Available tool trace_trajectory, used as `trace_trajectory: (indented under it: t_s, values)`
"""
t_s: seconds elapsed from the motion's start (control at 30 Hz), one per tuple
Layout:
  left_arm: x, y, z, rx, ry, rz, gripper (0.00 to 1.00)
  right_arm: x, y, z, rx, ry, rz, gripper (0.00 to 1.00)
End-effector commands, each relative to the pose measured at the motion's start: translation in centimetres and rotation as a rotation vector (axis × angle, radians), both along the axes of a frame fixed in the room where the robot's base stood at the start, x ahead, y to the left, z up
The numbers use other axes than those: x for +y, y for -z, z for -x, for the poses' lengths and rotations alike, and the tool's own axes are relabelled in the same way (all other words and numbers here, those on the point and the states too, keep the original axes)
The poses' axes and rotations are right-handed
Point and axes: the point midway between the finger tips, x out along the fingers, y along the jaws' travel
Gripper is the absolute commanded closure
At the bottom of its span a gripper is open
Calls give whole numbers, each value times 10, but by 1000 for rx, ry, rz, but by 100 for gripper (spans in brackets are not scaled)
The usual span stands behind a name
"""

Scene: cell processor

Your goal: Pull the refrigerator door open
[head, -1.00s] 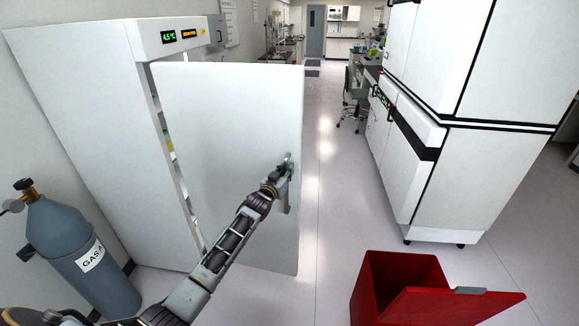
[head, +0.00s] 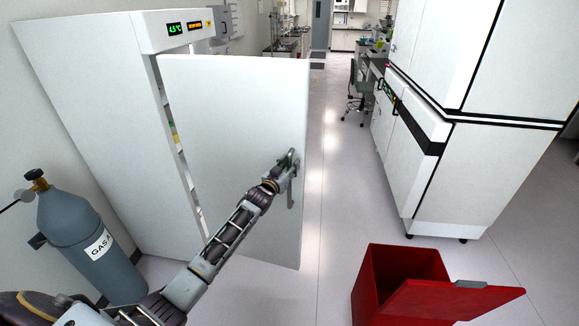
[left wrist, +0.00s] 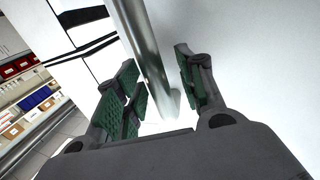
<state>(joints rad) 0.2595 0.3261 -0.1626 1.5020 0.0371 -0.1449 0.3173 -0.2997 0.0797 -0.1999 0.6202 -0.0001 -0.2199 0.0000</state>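The white refrigerator (head: 95,110) stands at the left with a lit green display. Its door (head: 225,110) is ajar, swung well out from the body, and a strip of shelves shows in the gap. My left gripper (head: 288,168) is at the handle (head: 291,190) near the door's free edge. In the left wrist view, the metal handle bar (left wrist: 148,50) passes between the green-padded fingers of my left gripper (left wrist: 162,88). The fingers are apart, with a small gap showing on the right side of the bar. My right gripper is not in view.
A grey gas cylinder (head: 85,240) stands at the lower left by the refrigerator. A red bin (head: 400,290) with its lid open is at the lower right. A tall white cabinet (head: 475,180) stands at the right. The floor between door and cabinet is clear.

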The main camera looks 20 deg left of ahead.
Motion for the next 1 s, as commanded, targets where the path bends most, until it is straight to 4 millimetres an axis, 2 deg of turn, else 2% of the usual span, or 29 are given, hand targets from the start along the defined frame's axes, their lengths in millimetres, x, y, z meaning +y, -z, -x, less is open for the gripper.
trace_trajectory:
  t_s: [0.47, 1.0]
  values:
    - [0, 3, 5, 4, 0, 1, 61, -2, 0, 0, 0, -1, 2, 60]
    - [4, 2, 44, 3, 0, 0, 61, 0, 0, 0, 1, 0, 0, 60]
